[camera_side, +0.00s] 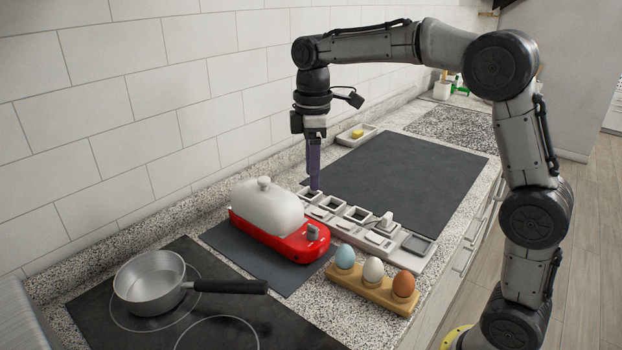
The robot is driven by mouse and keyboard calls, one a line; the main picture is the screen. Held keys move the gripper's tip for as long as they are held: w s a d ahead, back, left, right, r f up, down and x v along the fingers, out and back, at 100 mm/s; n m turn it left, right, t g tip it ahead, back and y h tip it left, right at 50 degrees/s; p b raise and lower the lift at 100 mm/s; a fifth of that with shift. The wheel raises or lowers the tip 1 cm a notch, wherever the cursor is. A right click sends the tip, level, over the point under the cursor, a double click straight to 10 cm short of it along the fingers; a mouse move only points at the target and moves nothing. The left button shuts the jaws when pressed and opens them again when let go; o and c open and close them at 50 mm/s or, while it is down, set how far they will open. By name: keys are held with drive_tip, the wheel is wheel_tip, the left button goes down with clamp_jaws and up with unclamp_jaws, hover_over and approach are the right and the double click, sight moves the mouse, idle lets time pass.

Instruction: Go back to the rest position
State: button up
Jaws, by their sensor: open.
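My gripper (314,136) points straight down above the far left end of a light grey tray with square slots (345,225). A long dark purple object (314,165) stands upright directly below my gripper, its lower end at one of the tray's slots. The gripper's fingers are too small to make out, and I cannot tell whether they touch the purple object. My arm arches in from the right side.
A red device with a white lidded cover (310,236) stands left of the tray. Three eggs sit in a wooden holder (372,293) in front. A pan (150,287) rests on the hob at the lower left. A dark mat (405,175) behind the tray is clear.

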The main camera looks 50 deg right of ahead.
drive_tip(key=s+a+r+m+t, duration=0.1)
drive_tip(key=s+r+t, duration=0.15)
drive_tip(key=s, duration=0.45)
drive_tip(key=s+a+r+m+t, duration=0.1)
drive_tip(key=s+r, duration=0.3)
drive_tip(key=s, duration=0.3)
drive_tip(key=s+f+m+t, duration=0.2)
drive_tip(key=s+f+m, duration=0.5)
drive_tip(key=s+f, duration=0.2)
drive_tip(key=shift+s+f, duration=0.4)
drive_tip(key=shift+s, duration=0.5)
